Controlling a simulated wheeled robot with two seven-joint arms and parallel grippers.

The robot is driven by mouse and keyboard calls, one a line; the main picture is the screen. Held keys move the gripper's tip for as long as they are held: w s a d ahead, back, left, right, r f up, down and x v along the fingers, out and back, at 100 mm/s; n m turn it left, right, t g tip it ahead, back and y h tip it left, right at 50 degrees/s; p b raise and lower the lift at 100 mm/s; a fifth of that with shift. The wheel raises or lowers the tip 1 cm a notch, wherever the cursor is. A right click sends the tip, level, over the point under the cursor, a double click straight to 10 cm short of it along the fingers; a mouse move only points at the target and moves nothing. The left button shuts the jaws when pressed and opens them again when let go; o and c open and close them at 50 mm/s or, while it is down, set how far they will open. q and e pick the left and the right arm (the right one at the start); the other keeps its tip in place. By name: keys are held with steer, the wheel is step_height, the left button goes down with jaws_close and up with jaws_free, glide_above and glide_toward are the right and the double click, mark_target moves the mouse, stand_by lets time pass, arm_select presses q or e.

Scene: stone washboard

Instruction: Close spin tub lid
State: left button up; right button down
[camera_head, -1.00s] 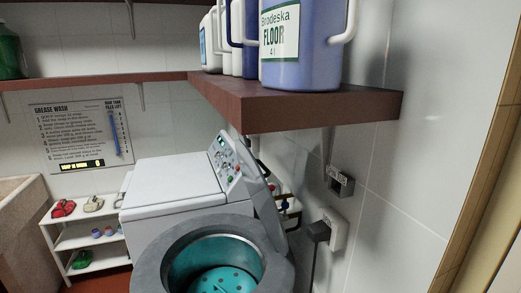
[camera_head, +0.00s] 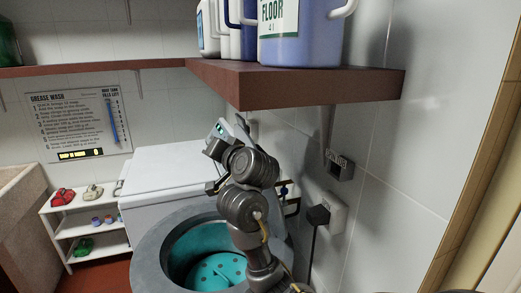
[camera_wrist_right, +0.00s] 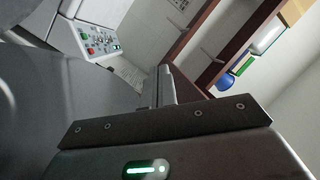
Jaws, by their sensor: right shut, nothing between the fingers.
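The spin tub (camera_head: 178,262) is open in the head view, with a grey rim and a teal perforated inside. In that view its lid, standing at the right of the opening, is mostly hidden behind my right arm. My right arm rises from the bottom, over the tub's right side. My right gripper shows in the right wrist view (camera_wrist_right: 163,82), its fingers shut and empty. A large dark grey surface (camera_wrist_right: 60,100), probably the lid, fills the left of that view beside the fingers. I cannot tell if they touch. My left gripper is not in view.
The white washer top (camera_head: 165,170) lies behind the tub; its control panel (camera_wrist_right: 98,41) shows in the wrist view. A brown shelf (camera_head: 300,88) with jugs overhangs the right side. A wall socket (camera_head: 333,213) is close right. A white rack (camera_head: 85,222) stands left.

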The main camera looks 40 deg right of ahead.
steer(key=s+d+r+m, duration=0.1)
steer(key=s+d, duration=0.1)
steer(key=s+d+r+m, duration=0.1)
steer(key=s+d+r, duration=0.1)
steer(key=s+d, duration=0.1)
steer(key=s+d+r+m+t, duration=0.1)
steer(key=s+d, duration=0.1)
steer(key=shift+s+d+r+m, duration=0.3)
steer(key=shift+d+r, duration=0.05)
steer(key=shift+r, duration=0.05)
steer(key=shift+s+d+f+m, duration=0.15)
steer(key=shift+s+d+m, duration=0.35)
steer(key=shift+s+d, duration=0.4)
steer(key=s+d+f+m, duration=0.3)
steer(key=f, duration=0.2)
steer(key=shift+h, duration=0.4)
steer(key=w, duration=1)
steer(key=shift+d+f, duration=0.1)
steer(key=shift+d, duration=0.2)
steer(key=shift+f, duration=0.1)
